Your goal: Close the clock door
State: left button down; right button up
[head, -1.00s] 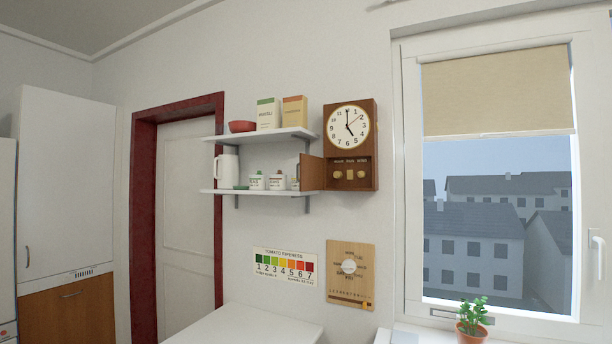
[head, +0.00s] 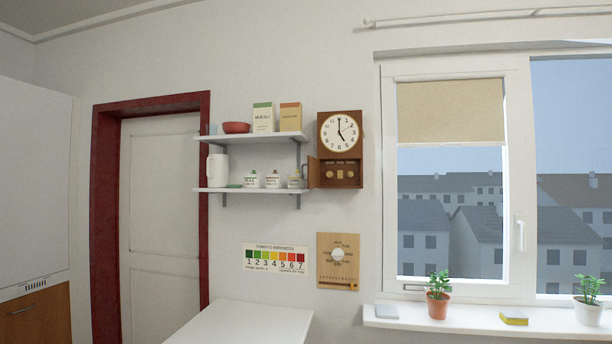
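The wooden wall clock (head: 341,150) hangs on the wall right of the shelves, with a white dial above a lower compartment. The small brown clock door (head: 313,172) is hinged at the left of that compartment and stands open, swung out to the left beside the shelf end. Small round knobs or dials (head: 340,173) show inside the open compartment. Neither of my grippers is in view.
Two white shelves (head: 252,190) left of the clock hold a red bowl, boxes, a jug and jars. A white table (head: 250,326) stands below. The windowsill (head: 480,324) at right carries potted plants and a yellow sponge-like block. A wooden board (head: 338,262) hangs under the clock.

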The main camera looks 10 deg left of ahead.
aim_at(312, 164)
jog(key=j+z, duration=0.1)
jog(key=j, duration=0.45)
jog(key=k+j+z, duration=0.1)
jog(key=j, duration=0.4)
jog(key=i+j+z, duration=0.15)
jog(key=j, duration=0.3)
jog(key=i+j+z, duration=0.1)
jog(key=j, duration=0.4)
jog(key=i+j+z, duration=0.15)
jog(key=j, duration=0.35)
jog(key=k+l, duration=0.05)
